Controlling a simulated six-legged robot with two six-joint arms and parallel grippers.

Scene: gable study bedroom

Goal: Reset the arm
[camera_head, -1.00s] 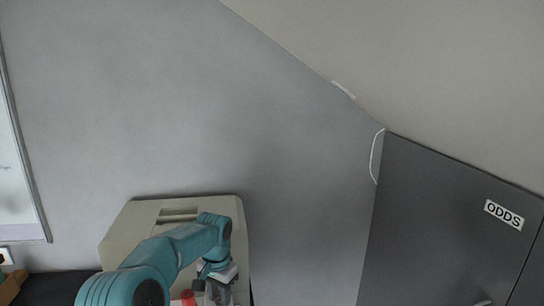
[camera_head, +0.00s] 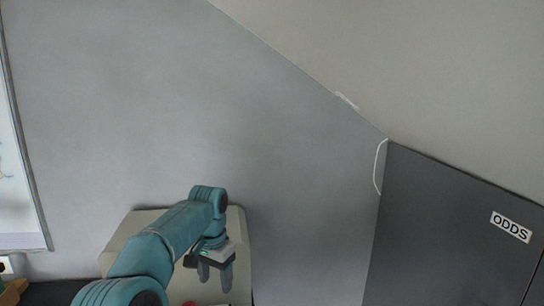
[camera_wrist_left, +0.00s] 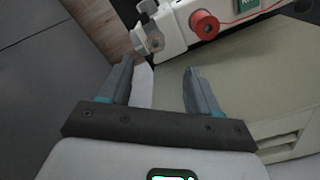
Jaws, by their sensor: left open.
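My left gripper (camera_head: 215,281) hangs at the end of my teal left arm in the head view, in front of a beige case. Its two grey fingers point down, apart, with nothing between them. In the left wrist view the gripper (camera_wrist_left: 158,68) is open and empty. Beyond its fingertips is a white machine (camera_wrist_left: 175,20) with a red knob (camera_wrist_left: 204,24) and a green label. My right gripper is not in view.
The beige case (camera_head: 125,235) stands against the grey sloped-top wall. A dark cabinet door (camera_head: 430,230) labelled ODDS is at the right. A white board (camera_head: 18,190) is at the left edge. The wall space between is clear.

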